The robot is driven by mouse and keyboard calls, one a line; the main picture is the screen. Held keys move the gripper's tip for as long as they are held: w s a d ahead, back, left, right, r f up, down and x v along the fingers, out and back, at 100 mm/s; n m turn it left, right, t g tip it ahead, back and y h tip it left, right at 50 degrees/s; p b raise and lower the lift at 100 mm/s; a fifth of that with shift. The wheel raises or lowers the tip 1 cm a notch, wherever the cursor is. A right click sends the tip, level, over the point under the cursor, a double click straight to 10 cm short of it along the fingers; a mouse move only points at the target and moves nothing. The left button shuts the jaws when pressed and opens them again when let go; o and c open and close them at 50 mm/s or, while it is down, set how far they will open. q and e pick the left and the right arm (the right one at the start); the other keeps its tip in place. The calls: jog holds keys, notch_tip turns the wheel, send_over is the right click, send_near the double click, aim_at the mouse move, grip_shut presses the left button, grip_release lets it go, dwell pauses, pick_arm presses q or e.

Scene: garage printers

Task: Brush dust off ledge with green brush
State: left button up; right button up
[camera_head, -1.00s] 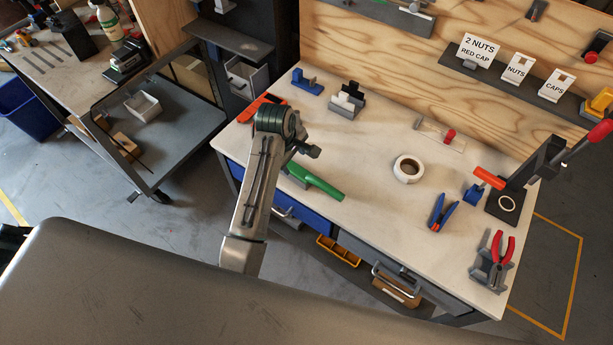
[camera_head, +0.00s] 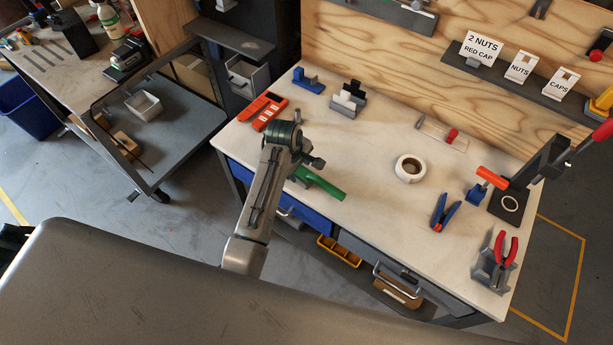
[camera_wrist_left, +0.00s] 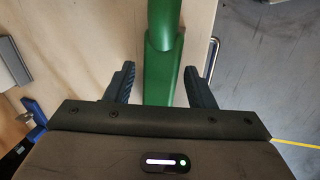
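The green brush (camera_head: 320,184) lies on the light workbench top near its front left edge. Its handle shows in the head view; the rest is hidden behind my left gripper. In the left wrist view the green brush (camera_wrist_left: 163,50) runs between the two fingers of my left gripper (camera_wrist_left: 163,80). The fingers are spread with a gap on each side of it. In the head view my left gripper (camera_head: 304,172) is over the brush, partly hidden by its own wrist. The ledge may be the dark shelf (camera_head: 508,78) on the wooden back panel; I cannot tell. My right gripper is not in view.
On the workbench (camera_head: 370,205) are a white tape roll (camera_head: 409,168), an orange-red device (camera_head: 262,111), a blue clamp (camera_head: 443,212), red pliers (camera_head: 506,248) and a black-and-white block (camera_head: 349,97). A grey cart (camera_head: 176,133) stands left. The bench middle is clear.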

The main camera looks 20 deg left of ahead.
pick_arm(q)
jog(key=c, duration=0.8)
jog(key=shift+r+p, duration=0.4)
jog(key=shift+r, duration=0.8)
grip_shut()
jog(key=shift+r, duration=1.85)
